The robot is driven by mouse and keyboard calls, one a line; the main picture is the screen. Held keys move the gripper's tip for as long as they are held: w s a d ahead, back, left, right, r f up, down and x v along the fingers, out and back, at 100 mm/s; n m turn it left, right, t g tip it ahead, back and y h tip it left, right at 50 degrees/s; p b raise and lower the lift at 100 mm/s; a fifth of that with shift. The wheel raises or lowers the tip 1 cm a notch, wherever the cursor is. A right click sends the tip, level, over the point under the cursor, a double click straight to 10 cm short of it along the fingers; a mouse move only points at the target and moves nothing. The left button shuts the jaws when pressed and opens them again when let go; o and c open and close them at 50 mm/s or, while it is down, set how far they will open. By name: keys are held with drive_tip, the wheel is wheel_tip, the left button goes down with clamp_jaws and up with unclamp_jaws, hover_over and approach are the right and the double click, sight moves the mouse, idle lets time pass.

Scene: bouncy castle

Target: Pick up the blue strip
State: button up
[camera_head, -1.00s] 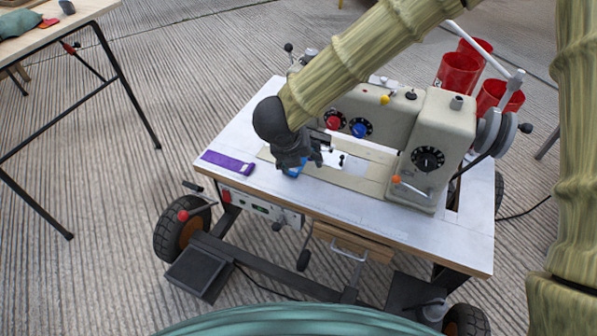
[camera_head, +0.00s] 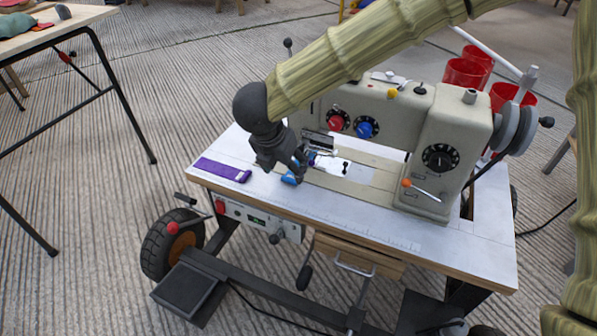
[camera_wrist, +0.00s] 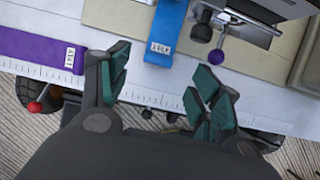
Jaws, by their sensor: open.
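The blue strip (camera_wrist: 168,30) lies on the sewing table with its pale labelled end towards my gripper in the wrist view. In the head view only a small bit of the blue strip (camera_head: 290,179) shows beneath my gripper (camera_head: 300,180); the rest is hidden. My gripper is open and empty. In the wrist view its fingers (camera_wrist: 160,92) stand apart, with the strip's labelled end ahead of the gap between them. I cannot tell how high the fingertips are above the table.
A purple strip (camera_head: 222,170) lies to the left on the white table (camera_head: 350,212). The sewing machine (camera_head: 433,150) stands to the right, its needle and presser parts (camera_wrist: 203,22) close to the blue strip. Red cups (camera_head: 466,72) stand behind the machine.

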sight(290, 178)
drive_tip(key=shift+b+x, duration=1.8)
drive_tip(key=shift+x, duration=0.6)
drive_tip(key=shift+w+f, duration=0.15)
drive_tip(key=shift+f, duration=0.2)
drive_tip(key=c, duration=0.9)
